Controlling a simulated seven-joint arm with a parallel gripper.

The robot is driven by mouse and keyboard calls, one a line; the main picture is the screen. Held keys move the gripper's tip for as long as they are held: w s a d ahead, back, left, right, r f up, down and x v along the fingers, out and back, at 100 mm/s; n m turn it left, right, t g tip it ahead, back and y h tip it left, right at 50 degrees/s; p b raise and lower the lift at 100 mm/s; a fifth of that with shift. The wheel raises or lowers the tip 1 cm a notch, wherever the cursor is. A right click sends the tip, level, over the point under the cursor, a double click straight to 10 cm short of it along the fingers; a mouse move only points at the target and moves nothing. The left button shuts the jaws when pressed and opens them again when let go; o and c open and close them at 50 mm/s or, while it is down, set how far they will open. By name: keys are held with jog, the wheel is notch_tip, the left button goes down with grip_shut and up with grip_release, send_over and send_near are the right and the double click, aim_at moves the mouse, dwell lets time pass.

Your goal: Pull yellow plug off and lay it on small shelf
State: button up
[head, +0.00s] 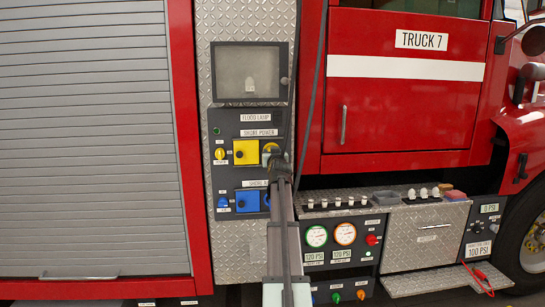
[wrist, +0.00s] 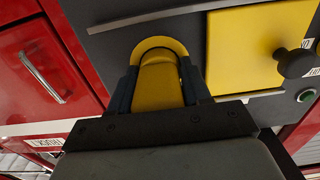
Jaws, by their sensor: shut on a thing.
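The yellow plug (wrist: 160,84) shows between my gripper's fingers in the wrist view. My gripper (head: 277,160) is shut on it, in front of the shore power row of the dark panel. A yellow ring (wrist: 152,43) arches around the plug's far end; it also shows in the head view (head: 269,146). The plug appears still at its socket; the fingers hide how deep it sits. A small diamond-plate shelf (head: 430,280) sticks out low at the right, below a metal drawer front, with a red cable at its right end.
A yellow square cover (head: 246,152) with a black knob is beside the plug, and a blue cover (head: 248,201) is below. A dark hose (head: 316,85) hangs right of the panel. A counter (head: 390,194) holding several small fittings stands at the right, above gauges.

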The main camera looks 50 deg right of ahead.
grip_shut()
jog(key=shift+s+a, duration=0.1)
jog(key=shift+v, duration=2.85)
jog(key=shift+s+r, duration=0.1)
jog(key=shift+s, duration=0.05)
